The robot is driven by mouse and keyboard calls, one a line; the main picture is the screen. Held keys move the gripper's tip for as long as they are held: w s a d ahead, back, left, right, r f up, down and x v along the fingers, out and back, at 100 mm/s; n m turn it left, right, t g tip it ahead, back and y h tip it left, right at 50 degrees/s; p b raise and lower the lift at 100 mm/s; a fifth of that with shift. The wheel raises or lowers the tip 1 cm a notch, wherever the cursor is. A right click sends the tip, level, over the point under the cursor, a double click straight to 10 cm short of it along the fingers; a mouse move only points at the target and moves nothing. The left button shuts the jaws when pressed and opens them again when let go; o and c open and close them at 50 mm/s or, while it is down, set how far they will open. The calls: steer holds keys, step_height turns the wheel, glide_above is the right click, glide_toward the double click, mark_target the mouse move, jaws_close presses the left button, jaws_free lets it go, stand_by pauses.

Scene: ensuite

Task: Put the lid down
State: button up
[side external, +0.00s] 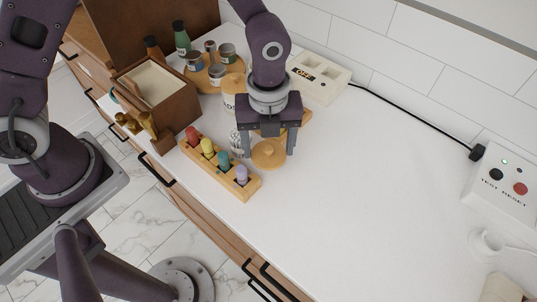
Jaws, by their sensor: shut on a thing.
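My gripper (268,153) points down over the white counter, its two fingers at either side of a round wooden lid (268,156). It is shut on the lid, which lies flat and level between the fingertips. The lid is low over the counter or on it; I cannot tell whether it touches. A pale jar (229,104) with a wooden top and dark lettering stands behind my gripper, partly hidden by it.
A wooden block with several coloured pegs (241,187) lies just left of the lid. A wooden box (178,104) and a round tray of small jars (204,82) stand behind. The counter to the right is clear up to the test/reset box (503,184).

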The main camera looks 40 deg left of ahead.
mark_target(268, 148)
steer(key=shift+f, duration=1.75)
steer(key=shift+f, duration=0.1)
steer(key=o, duration=1.1)
steer(key=shift+c, duration=0.2)
